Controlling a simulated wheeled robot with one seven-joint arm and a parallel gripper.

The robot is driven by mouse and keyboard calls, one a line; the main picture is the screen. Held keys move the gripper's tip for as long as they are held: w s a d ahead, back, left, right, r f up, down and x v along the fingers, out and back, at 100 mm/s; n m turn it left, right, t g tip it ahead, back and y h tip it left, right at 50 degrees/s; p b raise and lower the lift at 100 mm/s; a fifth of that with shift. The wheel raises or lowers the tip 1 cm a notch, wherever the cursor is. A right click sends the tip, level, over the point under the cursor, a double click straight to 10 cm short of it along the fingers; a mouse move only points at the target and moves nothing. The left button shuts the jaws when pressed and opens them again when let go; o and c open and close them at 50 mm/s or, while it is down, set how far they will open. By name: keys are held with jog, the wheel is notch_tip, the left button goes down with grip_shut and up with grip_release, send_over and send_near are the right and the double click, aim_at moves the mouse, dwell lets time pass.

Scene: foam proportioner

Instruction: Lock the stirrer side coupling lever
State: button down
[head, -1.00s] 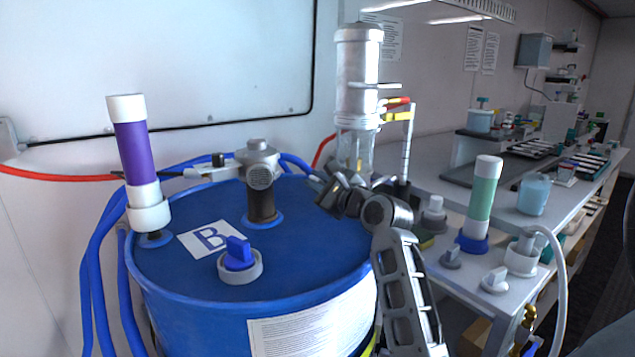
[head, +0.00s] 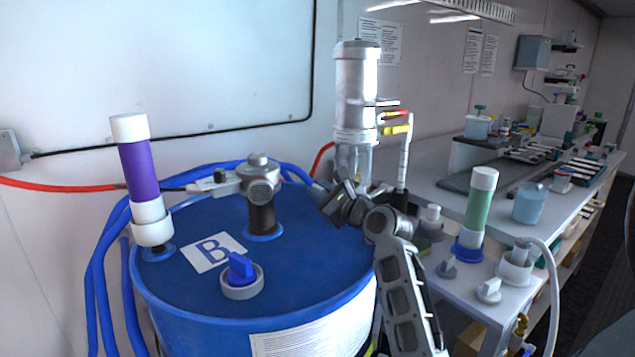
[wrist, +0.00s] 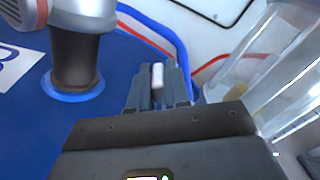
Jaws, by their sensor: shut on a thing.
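My gripper (wrist: 158,82) is shut on a small pale piece (wrist: 157,76), which shows between the two dark fingertips in the wrist view. It looks like the coupling lever, but the fingers hide most of it and I cannot tell its angle. In the head view my gripper (head: 338,198) is above the right rear of the blue drum (head: 305,245), and its fingertips are hard to make out. The grey stirrer head (head: 258,182) stands upright on the drum, left of my gripper. It also shows at the upper left of the wrist view (wrist: 72,14).
A clear cylinder (head: 356,90) stands close behind my gripper and also on the right in the wrist view (wrist: 285,50). Blue hoses (head: 98,245) curve around the drum. A purple-banded tube (head: 139,170) and blue knob (head: 240,268) are on the drum. A cluttered bench (head: 490,205) lies right.

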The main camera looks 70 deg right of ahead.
jog(key=shift+s+d+r+m+p, duration=0.15)
jog(key=shift+d+r+m+p, duration=0.3)
jog(key=shift+p, duration=0.55)
jog(key=shift+s+d+r+m+p, duration=0.15)
jog(key=shift+r+m+p, duration=0.1)
jog(key=shift+m+p, duration=0.55)
jog(key=shift+s+d+f+p, duration=0.1)
jog(key=shift+s+d+p, duration=0.15)
jog(key=shift+p, duration=0.25)
jog(key=c, duration=1.2)
grip_release()
jog(key=shift+o, duration=0.2)
jog(key=shift+f+b, duration=0.1)
jog(key=shift+b, duration=0.2)
